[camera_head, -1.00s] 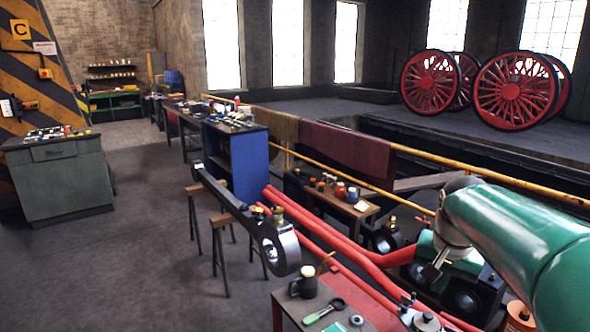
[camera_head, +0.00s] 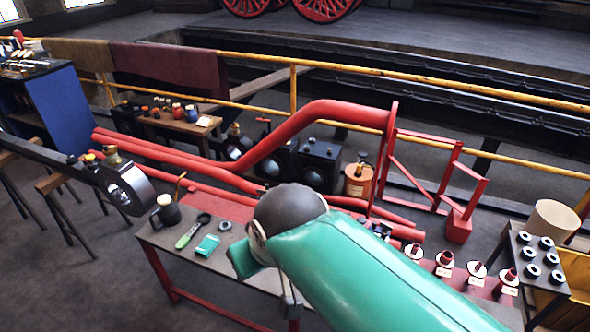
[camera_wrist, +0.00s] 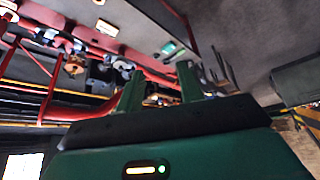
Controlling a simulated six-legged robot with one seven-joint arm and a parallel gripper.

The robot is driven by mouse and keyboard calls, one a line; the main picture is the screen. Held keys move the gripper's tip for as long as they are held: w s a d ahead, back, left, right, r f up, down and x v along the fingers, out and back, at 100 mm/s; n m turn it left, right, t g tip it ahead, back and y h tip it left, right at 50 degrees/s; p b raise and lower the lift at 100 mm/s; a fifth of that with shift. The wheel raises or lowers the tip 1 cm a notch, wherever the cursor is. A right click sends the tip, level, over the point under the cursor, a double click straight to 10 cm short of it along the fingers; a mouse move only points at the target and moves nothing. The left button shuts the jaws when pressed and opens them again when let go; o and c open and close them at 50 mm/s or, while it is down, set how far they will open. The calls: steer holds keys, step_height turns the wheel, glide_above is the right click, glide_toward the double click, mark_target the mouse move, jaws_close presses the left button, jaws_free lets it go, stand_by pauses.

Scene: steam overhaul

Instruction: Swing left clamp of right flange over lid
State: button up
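Red pipework (camera_head: 300,125) runs along the red bench behind my arm, with a tall narrow red plate at its right end. Small grey fittings (camera_head: 379,229) show on the red pipe just beyond my arm; I cannot tell which is the left clamp, and the lid is not clear. In the wrist view, which looks tilted and upside down, grey fittings (camera_wrist: 58,40) show on the red pipe at upper left. My gripper (camera_wrist: 160,82) has its two green fingers apart with nothing seen between them, away from those fittings. In the head view my arm hides part of the bench.
A small table (camera_head: 215,222) at front holds a dark mug, a green-handled tool and a green box. Several discs with red posts (camera_head: 445,260) stand at right, beside a rack of dark rings (camera_head: 530,262). A yellow rail (camera_head: 420,82) runs behind. Grey floor is open at lower left.

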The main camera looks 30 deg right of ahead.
steer(key=w+d+r+n+g+h, duration=0.1)
steer(key=w+d, duration=0.3)
steer(key=w, duration=0.3)
steer(key=w+d+r+n+g+h, duration=0.1)
steer(key=w+d+r+n, duration=0.1)
steer(key=w+d, duration=0.4)
steer(key=w+d+f+n+g, duration=0.2)
steer(key=w+d+f, duration=0.4)
steer(key=w+d, duration=0.5)
steer(key=w+d+f+n+g+y, duration=0.1)
steer(key=d+f, duration=0.9)
steer(key=d, duration=0.3)
steer(key=w+d+f+n+g+y, duration=0.1)
steer(key=d+f, duration=0.9)
steer(key=d, duration=0.4)
steer(key=f, duration=1.4)
steer(key=shift+s+a+f, duration=0.1)
steer(key=shift+s+a, duration=0.05)
steer(key=shift+a, duration=0.1)
steer(key=shift+c, duration=0.5)
jaws_close()
